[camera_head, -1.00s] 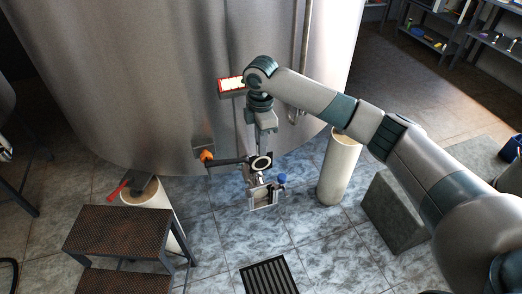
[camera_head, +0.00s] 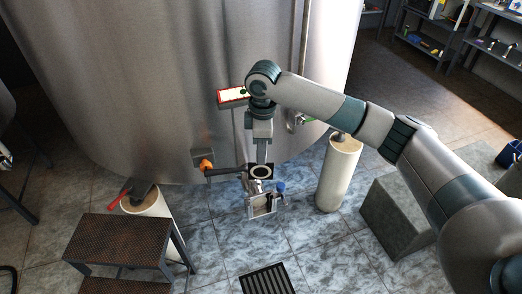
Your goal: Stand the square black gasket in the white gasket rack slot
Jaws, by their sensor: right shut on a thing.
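My right gripper (camera_head: 262,163) reaches down in front of the steel tank and is shut on the square black gasket (camera_head: 271,172). The gasket shows a pale ring around its middle. It is just above a small pale metal frame (camera_head: 262,207) low in front of the tank. I cannot tell whether the gasket touches this frame, or which part of it is the white rack slot. The fingertips are small and partly hidden by the wrist. My left gripper is not in view.
A dark bar with an orange knob (camera_head: 206,165) sticks out left of the gasket. A blue knob (camera_head: 281,187) is close on the right. A red-edged white panel (camera_head: 233,94) is behind the wrist. Tank legs (camera_head: 338,175), a step stool (camera_head: 130,240) and a floor grate (camera_head: 268,279) stand around.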

